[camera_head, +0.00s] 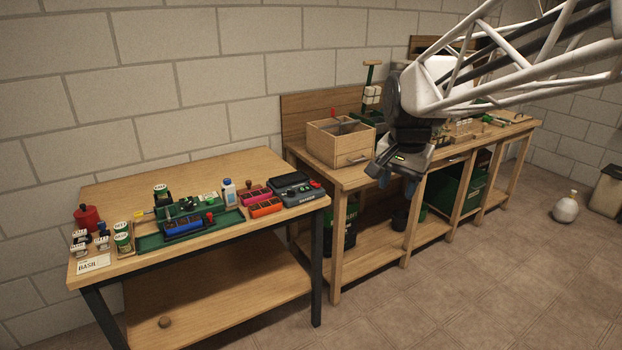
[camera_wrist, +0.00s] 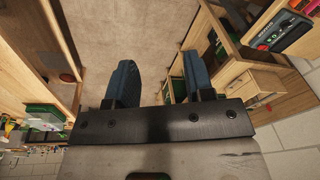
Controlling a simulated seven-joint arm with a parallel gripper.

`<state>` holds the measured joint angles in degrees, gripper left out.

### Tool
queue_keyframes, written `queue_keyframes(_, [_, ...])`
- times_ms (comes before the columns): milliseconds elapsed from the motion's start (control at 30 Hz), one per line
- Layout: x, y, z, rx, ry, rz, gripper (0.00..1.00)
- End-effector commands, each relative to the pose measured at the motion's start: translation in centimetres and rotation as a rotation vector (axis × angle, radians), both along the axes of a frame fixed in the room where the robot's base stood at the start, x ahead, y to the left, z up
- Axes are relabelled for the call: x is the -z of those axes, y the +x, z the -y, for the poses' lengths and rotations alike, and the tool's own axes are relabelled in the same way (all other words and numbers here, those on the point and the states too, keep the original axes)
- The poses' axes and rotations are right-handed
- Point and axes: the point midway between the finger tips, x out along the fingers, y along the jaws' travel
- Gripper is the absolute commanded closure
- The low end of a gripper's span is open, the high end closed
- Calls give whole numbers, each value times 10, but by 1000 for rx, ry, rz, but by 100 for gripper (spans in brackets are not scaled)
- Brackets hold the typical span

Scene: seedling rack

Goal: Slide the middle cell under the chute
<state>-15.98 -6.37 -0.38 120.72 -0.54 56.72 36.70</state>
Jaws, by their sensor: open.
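A blue multi-cell tray (camera_head: 183,227) sits in a long green base tray (camera_head: 152,243) on the left table. The separate cells are too small to tell apart well. A dark green device (camera_head: 185,207) stands behind the blue tray, with a green can with a white top (camera_head: 161,192) at its left; which part is the chute I cannot tell clearly. My gripper (camera_head: 393,180) is open and empty, in the air before the right bench, well to the right of the tray. In the wrist view, its two blue fingers (camera_wrist: 157,70) are apart with floor between them.
Pink (camera_head: 255,194) and orange (camera_head: 266,207) cell trays, a grey case (camera_head: 297,190), a white bottle (camera_head: 229,192) and a red canister (camera_head: 88,217) crowd the left table (camera_head: 285,217). A wooden drawer box (camera_head: 340,144) stands on the right bench, near my gripper.

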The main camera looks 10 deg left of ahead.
Motion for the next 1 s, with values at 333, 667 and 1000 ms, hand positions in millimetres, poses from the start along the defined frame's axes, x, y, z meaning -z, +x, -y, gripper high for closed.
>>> queue_keyframes(333, [6,65,-74,83,18,-25,52])
queue_keyframes(667, [22,117,-152,167,32,-48,52])
queue_keyframes(1000, [49,160,-240,254,41,-71,52])
